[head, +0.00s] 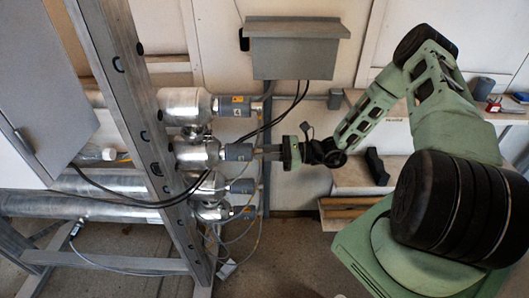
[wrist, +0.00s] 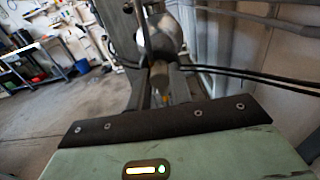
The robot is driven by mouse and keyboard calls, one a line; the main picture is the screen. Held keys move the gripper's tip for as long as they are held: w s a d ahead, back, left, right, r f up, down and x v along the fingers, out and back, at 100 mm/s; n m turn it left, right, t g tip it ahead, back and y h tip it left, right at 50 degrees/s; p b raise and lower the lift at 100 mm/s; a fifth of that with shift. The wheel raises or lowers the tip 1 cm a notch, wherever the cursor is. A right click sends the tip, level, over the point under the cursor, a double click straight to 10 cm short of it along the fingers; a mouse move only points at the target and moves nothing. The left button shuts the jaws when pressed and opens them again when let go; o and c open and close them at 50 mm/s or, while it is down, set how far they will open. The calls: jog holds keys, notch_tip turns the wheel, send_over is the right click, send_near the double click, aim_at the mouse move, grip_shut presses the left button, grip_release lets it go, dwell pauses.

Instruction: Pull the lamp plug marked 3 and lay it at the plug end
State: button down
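Several lamp plugs with grey collars sit on the silver domed ends of the reactor tubes in the head view. Their numbers are too small to read. The second from the top, a grey plug (head: 238,152), is seated in its silver dome (head: 198,153). My gripper (head: 258,152) points left at this plug, its fingers level with the plug's outer end. In the wrist view, the fingers of my gripper (wrist: 161,88) stand apart on either side of a plug end (wrist: 159,75). I cannot tell whether they touch it.
The upper plug (head: 236,106) and lower plugs (head: 243,186) lie close above and below. Black cables (head: 270,125) hang near my gripper. A grey box (head: 295,55) is on the wall above. A metal frame post (head: 150,150) stands left of the domes. Shelves (head: 360,175) stand at right.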

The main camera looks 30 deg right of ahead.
jog(key=shift+s+d, duration=0.1)
jog(key=shift+d, duration=0.1)
jog(key=shift+p+v, duration=0.4)
jog(key=shift+v, duration=1.95)
jog(key=shift+d, duration=0.1)
